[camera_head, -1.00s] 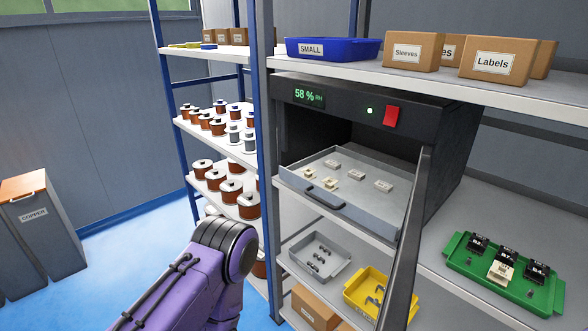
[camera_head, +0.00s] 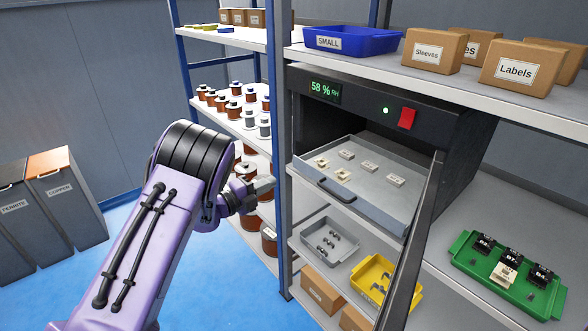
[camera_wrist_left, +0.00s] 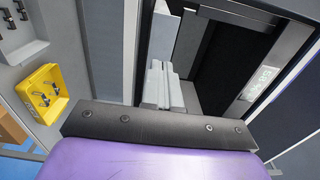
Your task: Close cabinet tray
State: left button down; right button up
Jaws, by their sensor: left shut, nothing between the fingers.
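The cabinet tray (camera_head: 380,206) is a shallow grey metal tray with a dark handle (camera_head: 337,190) at its front. It is pulled partly out of the black cabinet (camera_head: 455,130) and holds several small pale parts (camera_head: 369,167). The cabinet door (camera_head: 412,250) stands open to the right of the tray. My left gripper (camera_head: 268,184) is shut and empty, left of the tray and apart from its handle, near the blue shelf post. Its closed fingers (camera_wrist_left: 163,84) show in the left wrist view, with the cabinet's display (camera_wrist_left: 262,82) to their right. My right gripper is not in view.
The blue shelf post (camera_head: 280,150) stands between my left gripper and the tray. Below the tray are a grey bin (camera_head: 347,245) and a yellow bin (camera_head: 400,294). A green tray (camera_head: 480,268) lies on the right shelf. Spools (camera_head: 235,110) fill the left shelves.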

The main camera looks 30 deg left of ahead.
aim_at(301, 168)
pick_arm(q)
jog(key=p+x, duration=0.2)
jog(key=x, duration=0.8)
jog(key=shift+p, duration=0.4)
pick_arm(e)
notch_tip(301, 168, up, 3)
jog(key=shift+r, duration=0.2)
